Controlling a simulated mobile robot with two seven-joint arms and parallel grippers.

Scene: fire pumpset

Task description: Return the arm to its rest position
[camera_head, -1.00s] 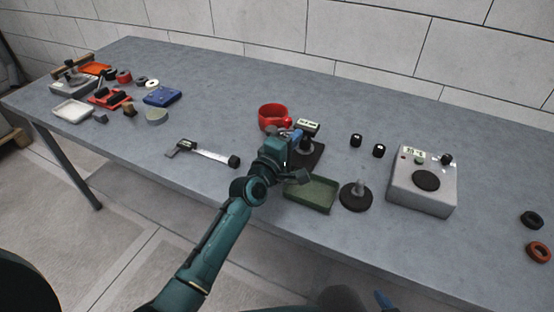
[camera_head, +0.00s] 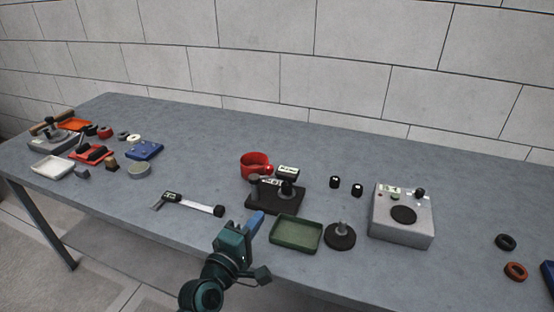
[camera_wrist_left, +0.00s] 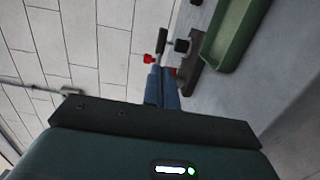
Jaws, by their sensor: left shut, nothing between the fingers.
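The fingers also show in the left wrist view (camera_wrist_left: 162,88), pointing toward the wall and the table items. The left arm comes in from the bottom of the head view. My right gripper is not in either view.
The table (camera_head: 330,150) holds a green tray (camera_head: 296,249), a black stand (camera_head: 290,205), a red cup (camera_head: 250,172), a caliper (camera_head: 195,203), a round black base (camera_head: 340,240) and a grey box (camera_head: 385,228). Several small parts crowd the left end. A tiled wall stands behind.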

